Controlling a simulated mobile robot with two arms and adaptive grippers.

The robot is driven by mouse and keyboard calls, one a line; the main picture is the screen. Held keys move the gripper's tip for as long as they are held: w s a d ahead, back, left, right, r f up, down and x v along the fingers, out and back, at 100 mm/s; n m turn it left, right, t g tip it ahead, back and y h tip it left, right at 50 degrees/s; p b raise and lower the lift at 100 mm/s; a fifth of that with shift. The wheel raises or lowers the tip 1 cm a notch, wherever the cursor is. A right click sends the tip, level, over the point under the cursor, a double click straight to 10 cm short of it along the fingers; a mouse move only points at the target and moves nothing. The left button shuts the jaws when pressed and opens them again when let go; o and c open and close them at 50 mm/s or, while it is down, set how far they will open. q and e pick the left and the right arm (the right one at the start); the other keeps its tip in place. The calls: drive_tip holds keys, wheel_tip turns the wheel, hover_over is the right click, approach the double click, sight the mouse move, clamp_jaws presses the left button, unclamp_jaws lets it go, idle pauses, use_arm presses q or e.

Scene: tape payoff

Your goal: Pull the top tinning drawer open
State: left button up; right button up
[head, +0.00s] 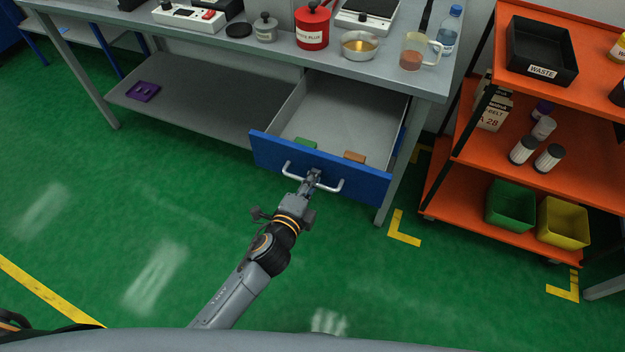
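The drawer (375,184) under the workbench has a blue front and a grey inside, and it stands well out from the bench. A pale bar handle (333,187) runs across its front. My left gripper (313,176) is at the middle of this handle, and its fingers appear closed on the bar. The fingertips are small and partly hidden against the handle. Inside the drawer, near the front, lie a green block (305,143) and a brown block (354,157). My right gripper is not in view.
The workbench (270,53) carries a red can (312,28), a metal bowl (360,46) and a beaker (411,55). A purple item (143,91) lies on its lower shelf. An orange rack (465,195) with bins stands at right. The green floor before the drawer is clear.

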use_arm(q)
drive_tip(key=shift+s+f, duration=0.1)
drive_tip(key=shift+s, duration=0.1)
drive_tip(key=v, duration=1.1)
drive_tip(key=shift+s+a, duration=0.2)
drive_tip(key=shift+s, duration=0.15)
drive_tip(key=s+a+f+n+g+y+p, duration=0.1)
drive_tip(key=s+a+f+n+g+y, duration=0.2)
drive_tip(key=f, duration=1.1)
drive_tip(key=s+a+f+n+g, duration=0.3)
drive_tip(key=s+a+f+n, duration=0.2)
drive_tip(key=f, duration=0.8)
drive_tip(key=s+a+f+n+g, duration=0.2)
drive_tip(key=s+f, duration=0.3)
drive_tip(key=s, duration=0.3)
drive_tip(key=s+a+f+n+g+y, duration=0.1)
drive_tip(key=s+a+f+n+g, duration=0.2)
drive_tip(key=s+f+n, duration=0.2)
drive_tip(key=s+a+f+n+g, duration=0.2)
drive_tip(key=s+f, duration=0.4)
drive_tip(key=s, duration=0.5)
drive_tip(key=shift+a+f+n+g+y+p, duration=0.3)
drive_tip(key=shift+a+n+g+y+p, duration=0.15)
drive_tip(key=shift+n, duration=0.65)
